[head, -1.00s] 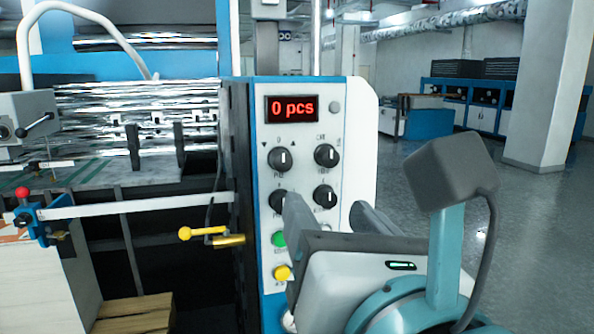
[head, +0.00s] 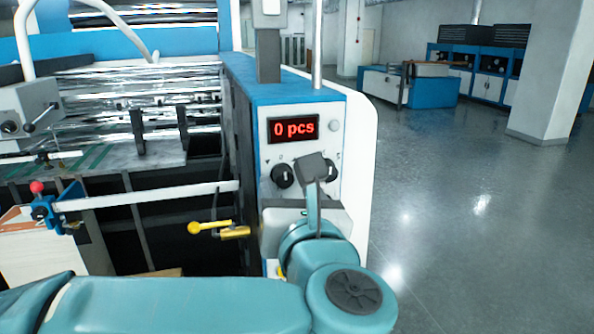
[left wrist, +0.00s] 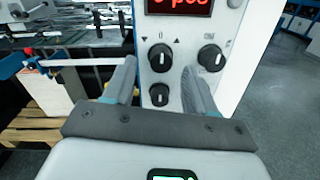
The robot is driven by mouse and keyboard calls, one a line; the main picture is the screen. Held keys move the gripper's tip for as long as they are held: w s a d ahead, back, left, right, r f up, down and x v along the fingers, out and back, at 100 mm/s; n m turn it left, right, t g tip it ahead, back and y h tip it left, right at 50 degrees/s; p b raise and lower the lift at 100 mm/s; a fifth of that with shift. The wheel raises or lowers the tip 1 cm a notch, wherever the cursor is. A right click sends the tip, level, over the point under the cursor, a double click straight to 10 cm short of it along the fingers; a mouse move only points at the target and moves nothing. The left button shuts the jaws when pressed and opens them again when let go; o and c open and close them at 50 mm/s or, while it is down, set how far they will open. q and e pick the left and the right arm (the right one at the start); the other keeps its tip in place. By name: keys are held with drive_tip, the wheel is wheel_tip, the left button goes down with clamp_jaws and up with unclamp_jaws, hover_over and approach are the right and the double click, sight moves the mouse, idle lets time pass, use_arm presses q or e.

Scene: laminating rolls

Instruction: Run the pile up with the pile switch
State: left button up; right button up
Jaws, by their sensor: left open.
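The pile switch (head: 282,175) is the black upper-left knob on the white control panel, under the red "0 pcs" display (head: 292,128). In the left wrist view, the pile switch (left wrist: 160,57) has a down arrow, 0 and an up arrow above it, and its white mark points up toward 0. My left gripper (left wrist: 159,76) is open and empty, with its fingers to either side of the lower-left knob (left wrist: 159,95) in that view. The pile switch shows beyond, between the tips. The pale pile (head: 35,250) is at lower left.
An upper-right knob (left wrist: 210,56) sits beside the pile switch. A yellow-handled lever (head: 210,228) sticks out left of the panel. A horizontal bar (head: 145,196) crosses the opening on the left. The floor right of the machine is clear.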

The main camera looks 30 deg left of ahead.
sight(283, 177)
use_arm(q)
drive_tip(key=shift+x, duration=1.25)
drive_tip(key=shift+d, duration=0.1)
clamp_jaws()
